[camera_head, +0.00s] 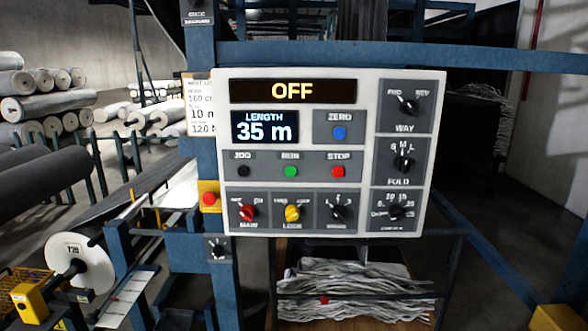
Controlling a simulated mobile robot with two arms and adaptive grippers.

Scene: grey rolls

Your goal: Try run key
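The white control panel (365,225) faces me in the middle of the view. The green RUN button (290,171) sits in its middle row, between the black JOG button (242,171) and the red STOP button (339,171). Nothing covers the RUN button. The upper display (292,91) reads OFF. The LENGTH display (265,131) reads 35 m. A blue ZERO button (339,133) is to its right. The red MAIN knob (247,212) and yellow LOCK knob (293,213) are in the bottom row. Neither gripper shows in the view.
Black WAY (407,104) and FOLD (402,160) knobs line the panel's right side. A red button on a yellow box (209,198) is just left of the panel. A blue beam (480,58) crosses above. Folded grey cloth (350,290) lies below.

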